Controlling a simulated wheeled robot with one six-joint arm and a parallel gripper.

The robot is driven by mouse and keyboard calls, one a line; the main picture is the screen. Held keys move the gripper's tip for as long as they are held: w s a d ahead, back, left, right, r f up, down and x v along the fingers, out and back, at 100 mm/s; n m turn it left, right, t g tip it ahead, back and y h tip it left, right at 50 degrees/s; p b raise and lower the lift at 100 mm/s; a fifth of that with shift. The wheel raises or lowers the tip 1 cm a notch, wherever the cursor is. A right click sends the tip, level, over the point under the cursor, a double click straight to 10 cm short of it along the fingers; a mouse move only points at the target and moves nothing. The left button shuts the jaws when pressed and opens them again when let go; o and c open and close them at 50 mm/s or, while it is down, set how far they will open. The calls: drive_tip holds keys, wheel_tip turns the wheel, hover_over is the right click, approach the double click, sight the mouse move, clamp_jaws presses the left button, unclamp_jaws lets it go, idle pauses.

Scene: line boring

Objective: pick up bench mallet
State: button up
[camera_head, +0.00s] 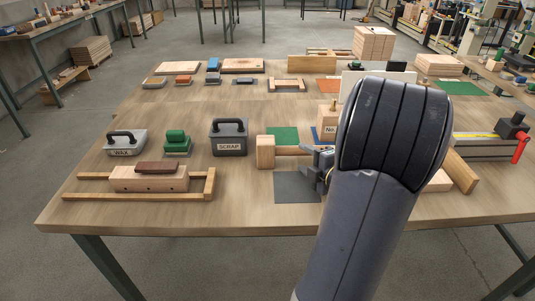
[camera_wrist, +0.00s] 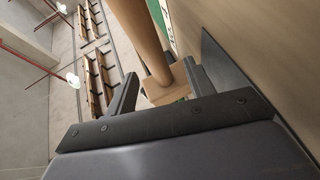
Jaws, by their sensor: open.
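The bench mallet lies on the workbench in the head view, with its pale block head (camera_head: 265,152) at the left and its round handle (camera_head: 293,150) running right towards my gripper (camera_head: 316,168). My gripper is open, close to the handle's right part and beside the dark grey mat. In the wrist view the round wooden handle (camera_wrist: 142,38) comes down from the top towards the gap between my fingers (camera_wrist: 162,82). A wooden block (camera_wrist: 165,94), apparently the head, shows behind that gap. I cannot tell whether the fingers touch the wood. My arm hides the handle's far end.
The dark grey mat (camera_head: 292,188) lies in front of the mallet and a green mat (camera_head: 283,136) behind it. The SCRAP box (camera_head: 229,137) stands left of the head. A wooden frame with a block (camera_head: 150,180) lies further left. A vise-like tool (camera_head: 505,138) is at right.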

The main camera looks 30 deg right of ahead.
sight(298, 152)
drive_tip(key=shift+r+x, duration=0.15)
drive_tip(key=shift+x, duration=1.35)
drive_tip(key=shift+r+x, duration=0.1)
drive_tip(key=shift+x, duration=1.35)
drive_tip(key=shift+d, duration=0.1)
drive_tip(key=shift+c, duration=0.5)
clamp_jaws()
